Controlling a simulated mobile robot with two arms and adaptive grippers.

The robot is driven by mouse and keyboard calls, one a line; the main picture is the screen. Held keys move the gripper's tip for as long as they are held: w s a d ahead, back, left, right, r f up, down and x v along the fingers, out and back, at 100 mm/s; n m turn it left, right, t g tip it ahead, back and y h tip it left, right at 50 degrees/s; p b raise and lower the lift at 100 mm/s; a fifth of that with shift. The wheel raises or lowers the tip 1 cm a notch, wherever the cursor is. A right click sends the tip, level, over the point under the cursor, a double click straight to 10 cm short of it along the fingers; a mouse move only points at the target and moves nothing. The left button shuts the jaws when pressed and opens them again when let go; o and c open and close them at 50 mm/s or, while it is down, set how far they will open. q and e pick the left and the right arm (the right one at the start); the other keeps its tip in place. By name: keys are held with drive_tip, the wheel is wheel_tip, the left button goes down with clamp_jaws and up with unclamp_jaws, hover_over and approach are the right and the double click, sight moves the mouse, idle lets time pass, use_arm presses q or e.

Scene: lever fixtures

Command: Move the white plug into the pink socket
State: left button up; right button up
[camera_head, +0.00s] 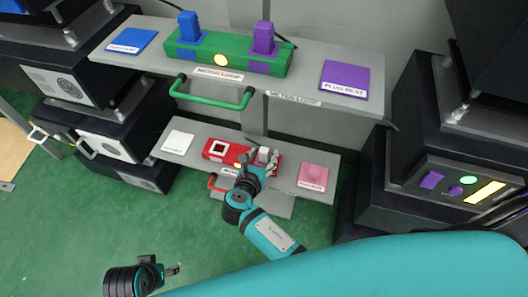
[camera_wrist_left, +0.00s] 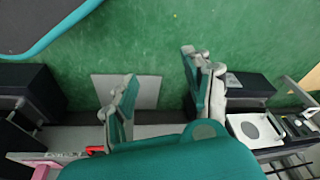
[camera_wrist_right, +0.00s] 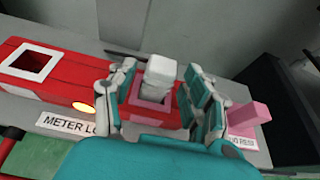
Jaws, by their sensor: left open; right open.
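The white plug (camera_wrist_right: 160,76) stands upright in the pink-framed socket (camera_wrist_right: 146,112) at the right end of the red fixture (camera_wrist_right: 62,84); how deep it sits is partly hidden. In the head view the white plug (camera_head: 264,153) shows at my right gripper (camera_head: 264,162). In the right wrist view my right gripper (camera_wrist_right: 160,80) is open, with a finger on each side of the plug and visible gaps. My left gripper (camera_head: 174,271) is open and empty, low over the green floor; its spread fingers (camera_wrist_left: 160,70) show in the left wrist view.
A white-framed empty socket (camera_wrist_right: 30,62) is at the fixture's left. A pink plug (camera_wrist_right: 252,113) stands on the pink rest pad at right. A white pad (camera_head: 178,142) is bare. Above is a shelf with a green fixture (camera_head: 210,58), blue and purple plugs, and a green handle (camera_head: 212,102).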

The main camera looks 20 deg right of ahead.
use_arm(q)
wheel_tip(320, 180, down, 5)
drive_tip(key=shift+s+p, duration=0.15)
drive_tip(key=shift+p, duration=0.4)
use_arm(e)
drive_tip(key=v, duration=0.6)
drive_tip(key=shift+f, duration=0.1)
